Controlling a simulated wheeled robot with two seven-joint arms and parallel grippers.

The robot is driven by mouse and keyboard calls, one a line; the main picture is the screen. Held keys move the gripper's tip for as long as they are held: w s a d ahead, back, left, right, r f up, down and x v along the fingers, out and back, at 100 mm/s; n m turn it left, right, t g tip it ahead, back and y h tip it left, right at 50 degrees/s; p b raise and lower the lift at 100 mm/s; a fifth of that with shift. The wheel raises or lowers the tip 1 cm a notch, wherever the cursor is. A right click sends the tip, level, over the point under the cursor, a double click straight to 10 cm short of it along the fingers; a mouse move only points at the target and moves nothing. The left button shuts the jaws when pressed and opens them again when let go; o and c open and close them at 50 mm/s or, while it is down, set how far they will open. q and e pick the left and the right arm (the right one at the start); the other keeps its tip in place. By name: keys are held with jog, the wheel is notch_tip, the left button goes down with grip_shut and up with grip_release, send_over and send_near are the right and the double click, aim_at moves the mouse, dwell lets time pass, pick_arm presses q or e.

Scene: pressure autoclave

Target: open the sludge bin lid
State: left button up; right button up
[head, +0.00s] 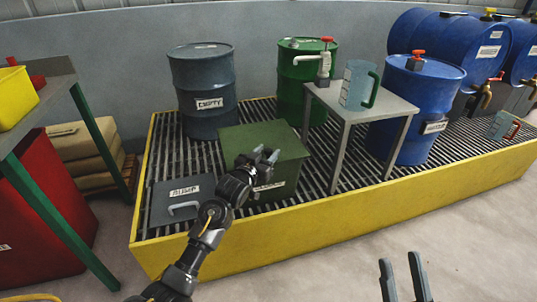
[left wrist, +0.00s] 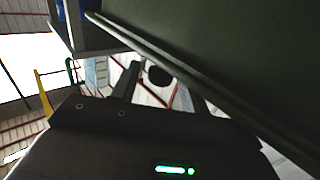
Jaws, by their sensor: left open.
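A green box-shaped bin (head: 265,140) stands on the grating, with a flat top and a white label low on its front. To its left lies a flat dark grey panel or lid (head: 178,190) with a pale handle (head: 184,208) and a label too small to read surely. My left gripper (head: 266,155) is open and empty, over or in front of the green bin; contact cannot be told. In the left wrist view its open fingers (left wrist: 160,85) are beside a dark green surface (left wrist: 250,60) with a straight edge. My right gripper (head: 404,278) is open and empty at the bottom right.
A yellow-rimmed spill tray (head: 340,228) surrounds the grating. A grey drum (head: 203,90), a green drum (head: 307,70) and a blue drum (head: 415,105) stand behind. A small table (head: 385,100) holds a jug (head: 357,85). The right foreground floor is clear.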

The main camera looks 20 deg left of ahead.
pick_arm(q)
jog(key=shift+w+d, duration=0.2)
jog(key=shift+w, duration=0.5)
grip_shut()
